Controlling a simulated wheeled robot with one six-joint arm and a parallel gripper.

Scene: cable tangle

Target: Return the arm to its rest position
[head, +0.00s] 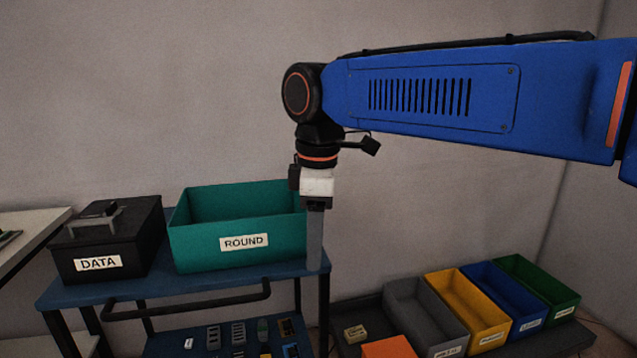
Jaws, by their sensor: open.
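My blue arm reaches in from the right at the top of the head view, and its wrist bends straight down. My gripper (314,262) hangs below the white block at the wrist, its grey finger pointing down just right of the teal ROUND bin (206,249). It is seen side-on, so one finger hides the other; it is open, and I see nothing held. Its tip overlaps the right end of the blue cart top (200,282) in the picture. I cannot tell whether it touches the cart or the bin.
A black lidded DATA box (84,242) stands left of the teal bin. Small parts lie on the cart's lower shelf. At the lower right are grey (420,312), yellow (468,306), blue (505,296) and green (540,285) bins. A pale table edge (36,240) is at far left.

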